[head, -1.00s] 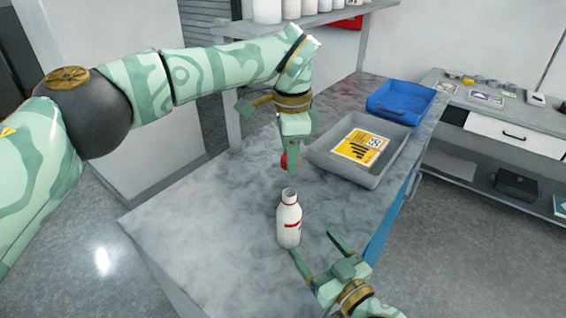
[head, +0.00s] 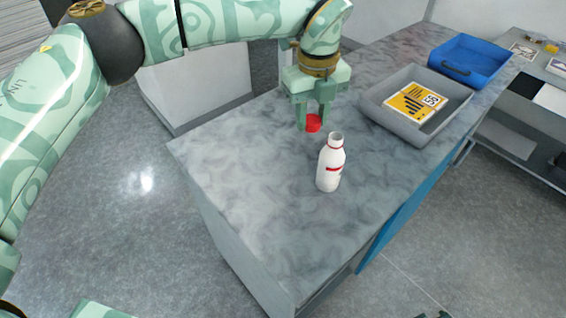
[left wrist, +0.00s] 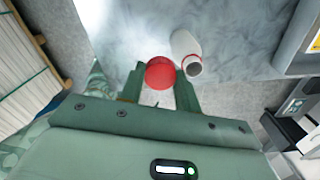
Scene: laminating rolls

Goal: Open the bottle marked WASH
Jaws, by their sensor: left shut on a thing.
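The white bottle (head: 330,170) with a red band and red marking stands upright on the grey marbled table. Its lettering is too small to read. Its neck is bare and open at the top. My left gripper (head: 312,120) is shut on the red cap (head: 313,124), apart from the bottle, up and left of its neck in the head view. In the left wrist view the red cap (left wrist: 160,73) sits between the fingertips, and the bottle (left wrist: 187,52) shows just right of it. Only a small green piece, perhaps my right gripper, shows at the head view's bottom edge.
A grey tray (head: 372,107) with a yellow label card (head: 413,101) stands on the table at the back right. A blue tray (head: 470,58) is behind it. The table's left and front part (head: 245,175) is clear. A side bench with small items stands at the far right.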

